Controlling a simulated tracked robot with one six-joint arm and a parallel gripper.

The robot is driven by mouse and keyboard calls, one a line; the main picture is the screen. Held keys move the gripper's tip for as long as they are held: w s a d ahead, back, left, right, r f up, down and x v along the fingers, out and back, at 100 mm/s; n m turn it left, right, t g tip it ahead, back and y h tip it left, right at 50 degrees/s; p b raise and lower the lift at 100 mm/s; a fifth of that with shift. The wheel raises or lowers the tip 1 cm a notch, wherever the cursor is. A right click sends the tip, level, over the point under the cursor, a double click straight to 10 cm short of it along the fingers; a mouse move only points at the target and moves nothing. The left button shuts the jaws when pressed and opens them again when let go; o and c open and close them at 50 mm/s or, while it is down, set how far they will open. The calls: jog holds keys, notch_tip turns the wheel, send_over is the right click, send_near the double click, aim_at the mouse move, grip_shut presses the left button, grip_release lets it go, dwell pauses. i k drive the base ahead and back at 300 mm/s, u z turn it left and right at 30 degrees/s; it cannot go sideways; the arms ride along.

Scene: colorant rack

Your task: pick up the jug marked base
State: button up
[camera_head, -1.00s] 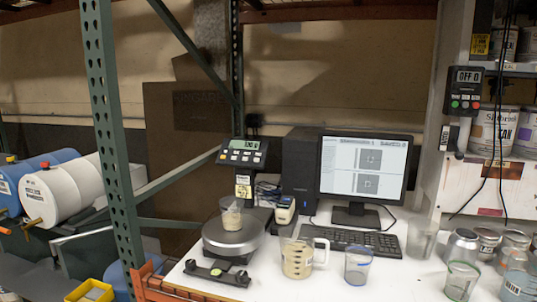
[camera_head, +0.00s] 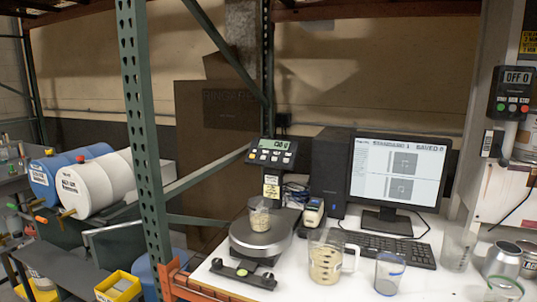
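A clear jug with a handle on its right (camera_head: 325,264) stands upright on the white table, right of the scale, with beige contents. Any marking on it is too small to read, so I cannot tell whether it says base. A small clear cup (camera_head: 260,217) with some beige contents stands on the round plate of the scale (camera_head: 258,238). My gripper is not in view.
A clear cup with a blue band (camera_head: 390,273) stands right of the jug. A keyboard (camera_head: 395,248) and monitor (camera_head: 398,178) are behind. Clear and metal containers (camera_head: 502,260) stand at right. A green rack post (camera_head: 145,130) rises left of the table. White (camera_head: 95,184) and blue drums lie far left.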

aim_at(327, 246)
jog(key=i, duration=0.95)
jog(key=z, duration=0.05)
